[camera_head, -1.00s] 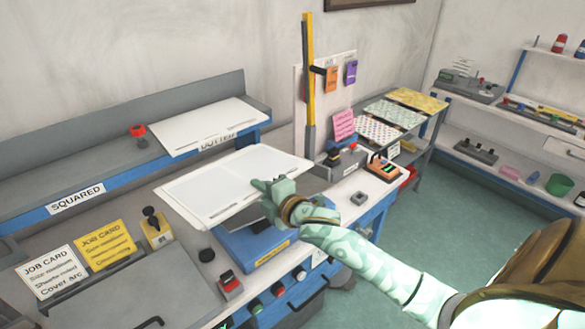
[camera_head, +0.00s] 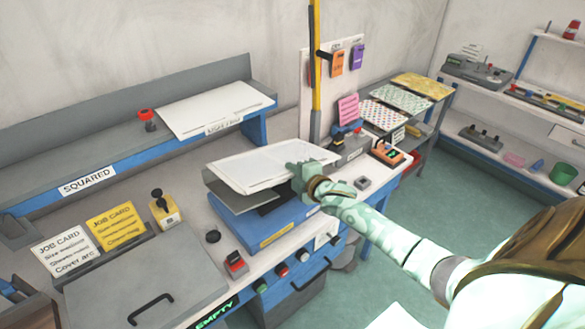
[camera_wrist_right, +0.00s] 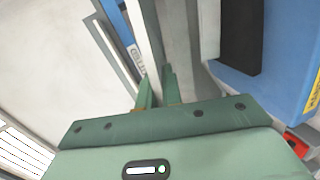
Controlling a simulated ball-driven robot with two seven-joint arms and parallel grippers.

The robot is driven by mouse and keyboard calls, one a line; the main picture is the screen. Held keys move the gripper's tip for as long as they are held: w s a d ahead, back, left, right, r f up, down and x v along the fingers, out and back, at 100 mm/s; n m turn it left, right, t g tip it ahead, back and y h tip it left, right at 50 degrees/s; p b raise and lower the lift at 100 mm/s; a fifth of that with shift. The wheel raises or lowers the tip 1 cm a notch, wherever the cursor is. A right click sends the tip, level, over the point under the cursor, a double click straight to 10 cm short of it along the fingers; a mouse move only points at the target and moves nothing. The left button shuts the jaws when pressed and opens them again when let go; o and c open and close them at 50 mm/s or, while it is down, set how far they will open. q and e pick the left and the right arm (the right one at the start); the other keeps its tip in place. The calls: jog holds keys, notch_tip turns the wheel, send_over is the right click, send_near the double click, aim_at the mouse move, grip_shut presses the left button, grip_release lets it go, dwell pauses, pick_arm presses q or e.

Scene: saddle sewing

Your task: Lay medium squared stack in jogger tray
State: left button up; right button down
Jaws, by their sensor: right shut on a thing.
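The squared stack (camera_head: 262,164), a flat white pile of sheets, lies nearly level over the jogger. My right gripper (camera_head: 303,178) is shut on its right edge. The jogger has a blue body (camera_head: 268,232) and a grey tray (camera_head: 232,197), whose left part shows below the stack. The stack covers much of the tray, and I cannot tell whether it touches it. In the right wrist view, the fingers (camera_wrist_right: 158,88) pinch the stack's edge (camera_wrist_right: 146,38), with the blue jogger body (camera_wrist_right: 280,62) at the right. My left gripper is not in view.
Another white stack (camera_head: 215,108) lies on the shelf at the back. The shelf marked SQUARED (camera_head: 88,180) looks bare. A yellow post (camera_head: 315,70) and a pegboard (camera_head: 345,85) stand behind the jogger. Job cards (camera_head: 110,228) and a lidded grey box (camera_head: 145,275) are at the left.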

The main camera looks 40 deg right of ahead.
notch_tip(320, 180, down, 6)
jog(key=s+a+b, duration=0.1)
jog(key=b, duration=0.2)
jog(key=shift+s, duration=0.2)
jog(key=c, duration=1.5)
grip_release()
jog(key=shift+s, duration=0.2)
jog(key=p+v, duration=0.1)
jog(key=v, duration=1.5)
jog(key=shift+p, duration=0.3)
